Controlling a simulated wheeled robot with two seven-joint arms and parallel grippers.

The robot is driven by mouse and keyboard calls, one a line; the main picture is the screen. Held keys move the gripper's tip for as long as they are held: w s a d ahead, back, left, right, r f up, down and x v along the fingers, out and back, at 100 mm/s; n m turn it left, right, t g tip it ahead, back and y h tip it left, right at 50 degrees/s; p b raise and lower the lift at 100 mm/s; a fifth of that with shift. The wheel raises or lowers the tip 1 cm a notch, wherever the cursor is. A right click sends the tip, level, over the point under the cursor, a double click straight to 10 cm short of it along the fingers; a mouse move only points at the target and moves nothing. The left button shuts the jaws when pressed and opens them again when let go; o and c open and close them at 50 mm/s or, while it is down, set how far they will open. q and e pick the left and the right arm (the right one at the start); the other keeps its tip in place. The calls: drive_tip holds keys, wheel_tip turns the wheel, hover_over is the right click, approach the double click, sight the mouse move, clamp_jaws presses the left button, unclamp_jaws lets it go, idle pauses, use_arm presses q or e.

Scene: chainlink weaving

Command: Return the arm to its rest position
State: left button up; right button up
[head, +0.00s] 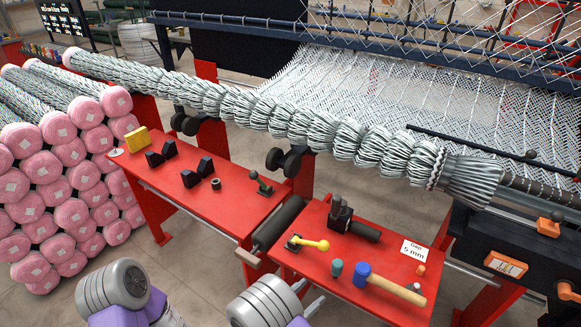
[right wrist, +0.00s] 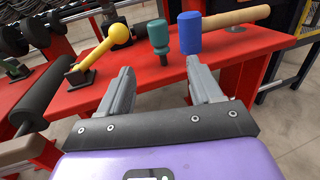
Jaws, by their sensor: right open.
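My right gripper (head: 308,292) is open and empty at the bottom of the head view, by the front edge of the right red table (head: 350,296). In the right wrist view its two fingers (right wrist: 160,68) stand apart with nothing between them. Their tips point toward the teal-handled tool (right wrist: 158,38) and the blue-headed mallet (right wrist: 189,35) on the table. I cannot tell whether the right fingertip touches the mallet. My left arm shows at the bottom left; its fingers are out of the picture.
A yellow-knobbed lever (head: 308,243), a black clamp block (head: 345,218) and a white card (head: 413,250) are on the right table. A dark roller (head: 278,224) lies between the tables. The rolled mesh (head: 290,113) spans above. Pink-ended rolls (head: 65,158) are stacked left.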

drive_tip(key=s+d+f+m+g+y+p, duration=0.25)
drive_tip(key=s+d+f+m+g, duration=0.35)
drive_tip(key=s+d+f+g, duration=0.4)
drive_tip(key=s+a+f+m+g+y, duration=0.35)
drive_tip(key=s+m+g+y, duration=0.2)
drive_tip(key=s, duration=0.35)
drive_tip(key=s+a+f+m+y+p, duration=0.1)
drive_tip(key=s+a+m+y+p, duration=0.15)
drive_tip(key=a+m+y, duration=0.4)
drive_tip(key=w+m+t+y, duration=0.1)
drive_tip(key=m, duration=0.1)
drive_tip(key=w+m+t+y, duration=0.1)
drive_tip(key=m, duration=0.2)
drive_tip(key=w+d+r+m+t+y, duration=0.1)
drive_tip(key=w+m+y, duration=0.1)
drive_tip(key=m, duration=0.1)
drive_tip(key=shift+t, duration=0.25)
drive_tip(key=shift+w+d+r+m+t, duration=0.15)
drive_tip(key=shift+w+m+t, duration=0.1)
drive_tip(key=shift+m+t, duration=0.25)
drive_tip(key=shift+w+d+r+m+t, duration=0.15)
drive_tip(key=shift+w+m+t, duration=0.15)
drive_tip(key=shift+m, duration=0.4)
